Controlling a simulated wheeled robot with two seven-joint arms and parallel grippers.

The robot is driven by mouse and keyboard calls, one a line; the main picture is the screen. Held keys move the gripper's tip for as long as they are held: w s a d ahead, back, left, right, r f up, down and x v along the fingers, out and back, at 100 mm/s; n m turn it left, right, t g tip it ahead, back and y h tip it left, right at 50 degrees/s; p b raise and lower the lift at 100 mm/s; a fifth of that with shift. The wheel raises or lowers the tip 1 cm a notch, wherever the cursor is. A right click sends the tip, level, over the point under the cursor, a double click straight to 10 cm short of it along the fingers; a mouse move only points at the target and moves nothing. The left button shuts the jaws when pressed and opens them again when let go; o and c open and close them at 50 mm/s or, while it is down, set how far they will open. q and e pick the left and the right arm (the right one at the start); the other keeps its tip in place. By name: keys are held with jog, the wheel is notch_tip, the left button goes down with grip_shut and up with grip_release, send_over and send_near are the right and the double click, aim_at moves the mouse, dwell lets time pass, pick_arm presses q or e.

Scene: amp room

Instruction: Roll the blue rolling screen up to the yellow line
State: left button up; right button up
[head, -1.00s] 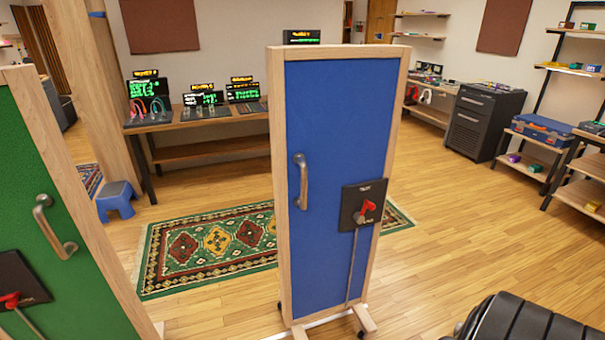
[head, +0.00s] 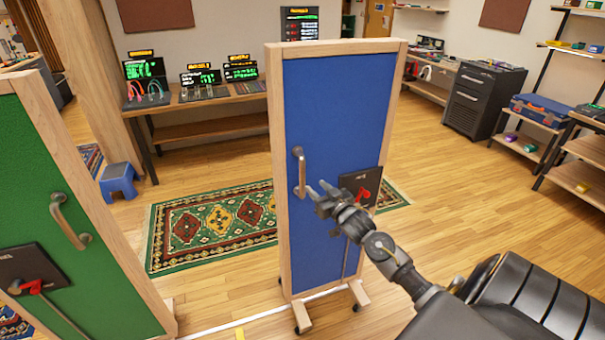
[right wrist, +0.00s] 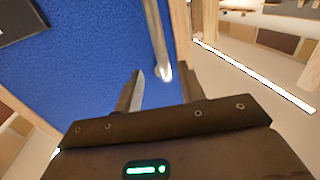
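The blue rolling screen (head: 335,110) stands upright on casters in the middle of the head view, with a pale wooden frame. Its metal handle (head: 299,172) is on the left part of the panel, and a black plate with a red lever (head: 363,195) is at right. My right gripper (head: 318,190) is open and empty, just right of the handle's lower part. In the right wrist view the gripper (right wrist: 162,82) has its fingers apart, near the handle's end (right wrist: 157,40); contact cannot be told. A small yellow mark (head: 239,333) shows on the floor. My left gripper is out of view.
A green screen (head: 40,160) with its own handle and red lever stands close at left. A white floor line (head: 215,328) runs by the blue screen's feet. A patterned rug (head: 195,232) lies behind, with a blue stool (head: 118,182) beyond. Open wooden floor lies at right.

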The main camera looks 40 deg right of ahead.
aim_at(304, 176)
jog(key=w, duration=0.3)
jog(key=w+d+p, duration=0.1)
jog(key=w, duration=0.5)
jog(key=shift+w+d+p, duration=0.15)
jog(key=shift+w+p, duration=0.25)
jog(key=shift+c, duration=0.3)
grip_shut()
